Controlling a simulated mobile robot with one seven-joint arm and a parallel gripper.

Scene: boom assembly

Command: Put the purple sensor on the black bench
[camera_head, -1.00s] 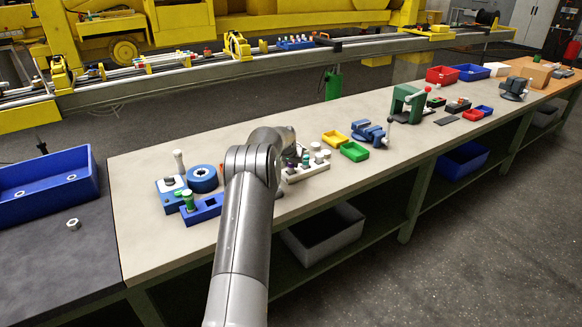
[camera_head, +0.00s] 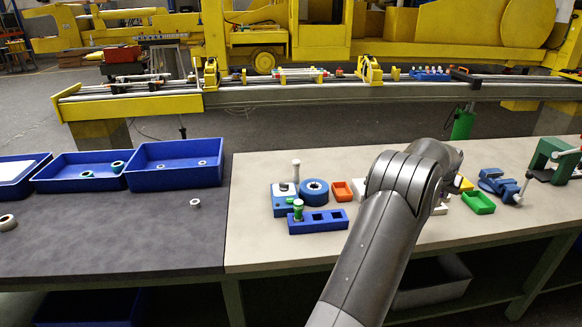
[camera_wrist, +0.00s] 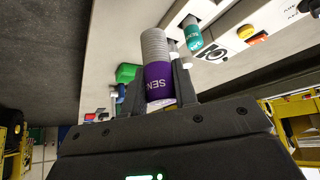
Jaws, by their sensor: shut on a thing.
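The purple sensor (camera_wrist: 158,82) is held between the two fingers of my gripper (camera_wrist: 152,88) in the wrist view. It has a purple band with white lettering and a grey ribbed end pointing away from the gripper. In the head view, my arm hides the gripper and the sensor, above or near the light bench. The black bench (camera_head: 130,240) is at the left in the head view, to the left of the arm, with a wide bare surface.
Blue bins (camera_head: 176,172) stand along the black bench's back. A small nut (camera_head: 195,203) and a ring (camera_head: 7,221) lie on it.

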